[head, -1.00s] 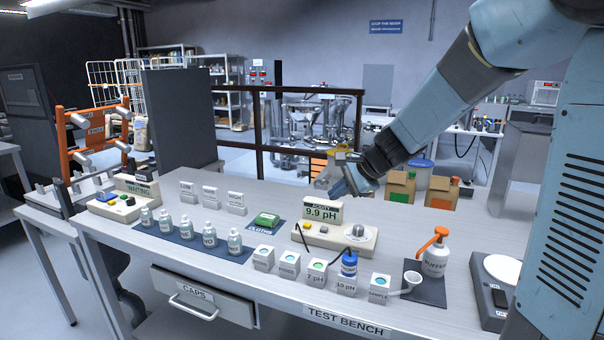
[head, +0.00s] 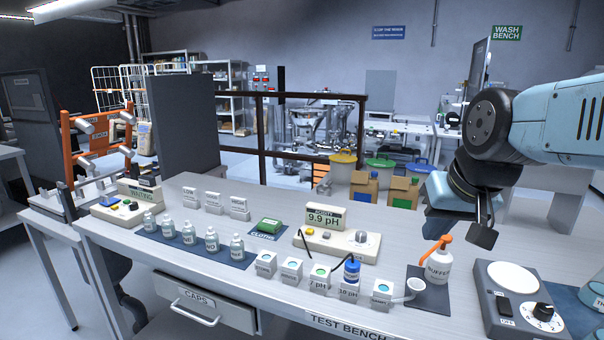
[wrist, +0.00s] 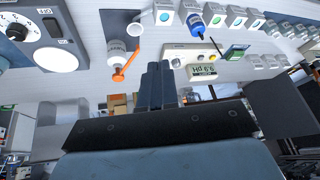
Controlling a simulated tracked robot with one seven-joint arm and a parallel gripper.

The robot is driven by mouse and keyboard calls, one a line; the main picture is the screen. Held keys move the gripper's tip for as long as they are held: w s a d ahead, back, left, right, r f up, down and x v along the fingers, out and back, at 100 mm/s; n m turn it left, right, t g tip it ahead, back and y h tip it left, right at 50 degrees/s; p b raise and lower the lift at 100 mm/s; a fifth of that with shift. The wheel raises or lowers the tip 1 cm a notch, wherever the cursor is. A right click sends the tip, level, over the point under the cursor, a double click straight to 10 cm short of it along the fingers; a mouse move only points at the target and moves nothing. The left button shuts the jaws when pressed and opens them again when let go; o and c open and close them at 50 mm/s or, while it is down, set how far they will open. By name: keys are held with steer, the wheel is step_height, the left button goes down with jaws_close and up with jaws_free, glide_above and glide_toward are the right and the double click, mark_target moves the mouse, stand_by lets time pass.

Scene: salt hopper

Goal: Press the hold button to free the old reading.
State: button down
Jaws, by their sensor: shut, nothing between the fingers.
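The cream acidity meter (head: 338,244) stands at the middle of the bench, its raised display (head: 325,218) reading 9.9 pH. A yellow button (head: 310,232), a small red spot and a grey knob (head: 361,237) sit on its top. I cannot read which button is marked hold. A blue probe (head: 352,270) stands in the 10 pH cup, with a dark cable to the meter. My gripper (head: 483,236) is shut and empty, to the right of the meter, above the back of the buffer bottle. In the wrist view the closed fingers (wrist: 158,82) show beside the upside-down meter (wrist: 196,57), apart from it.
The white buffer bottle (head: 438,263) with orange pump stands between gripper and bench front. A grey stirrer (head: 515,300) is at front right. Several labelled cups line the front edge. A green cloth pack (head: 269,226) lies left of the meter; two cardboard boxes (head: 364,188) stand behind.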

steer(key=shift+s+d+n+h, duration=0.45)
steer(key=shift+s+d, duration=0.4)
steer(key=shift+s, duration=0.25)
steer(key=c, duration=1.8)
jaws_free()
steer(key=shift+c, duration=0.2)
